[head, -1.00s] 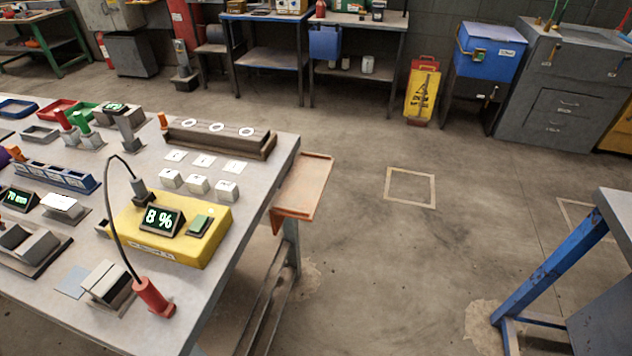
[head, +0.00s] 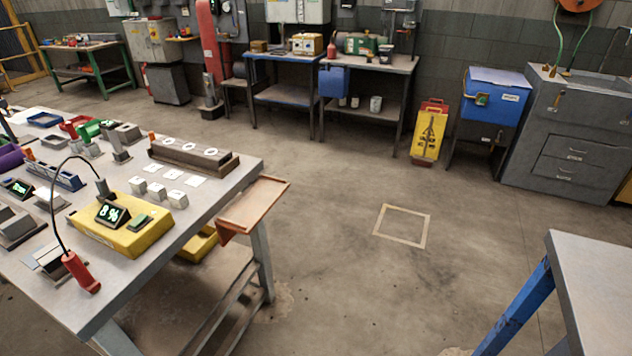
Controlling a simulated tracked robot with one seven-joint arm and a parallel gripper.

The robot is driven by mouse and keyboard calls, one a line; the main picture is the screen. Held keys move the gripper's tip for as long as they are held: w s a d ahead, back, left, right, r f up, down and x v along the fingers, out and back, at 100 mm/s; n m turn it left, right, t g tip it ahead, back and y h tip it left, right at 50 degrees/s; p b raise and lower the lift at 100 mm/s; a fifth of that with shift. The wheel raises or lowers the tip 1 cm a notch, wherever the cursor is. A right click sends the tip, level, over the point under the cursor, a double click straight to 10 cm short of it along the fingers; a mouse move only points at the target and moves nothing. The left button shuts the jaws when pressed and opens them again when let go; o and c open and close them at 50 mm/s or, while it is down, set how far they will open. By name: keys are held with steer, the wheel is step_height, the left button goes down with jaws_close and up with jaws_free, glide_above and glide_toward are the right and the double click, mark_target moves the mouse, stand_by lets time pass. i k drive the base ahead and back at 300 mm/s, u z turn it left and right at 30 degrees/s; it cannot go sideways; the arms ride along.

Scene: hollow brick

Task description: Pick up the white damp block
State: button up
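Three small white blocks stand in a row on the grey workbench (head: 215,190) at left: a left one (head: 137,185), a middle one (head: 156,192) and a right one (head: 176,199). I cannot tell by sight which is damp. White cards (head: 174,175) lie just behind them. In front stands a yellow meter (head: 150,235) whose display (head: 113,214) reads 8 %. A black cable runs from it to a red-handled probe (head: 80,272) near the bench's front edge. My gripper is not in view.
A dark rack (head: 195,155) with white rings stands behind the cards. An orange shelf (head: 250,205) juts from the bench's right end. Open floor with a marked square (head: 402,225) lies to the right. Another bench (head: 600,280) stands at lower right, and a yellow sign (head: 429,132) farther back.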

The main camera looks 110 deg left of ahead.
mark_target(176, 199)
steer(key=z, duration=0.2)
steer(key=i, duration=0.2)
steer(key=u, duration=3.95)
steer(key=i, duration=1.05)
steer(key=z, duration=0.2)
steer(key=k, duration=0.9)
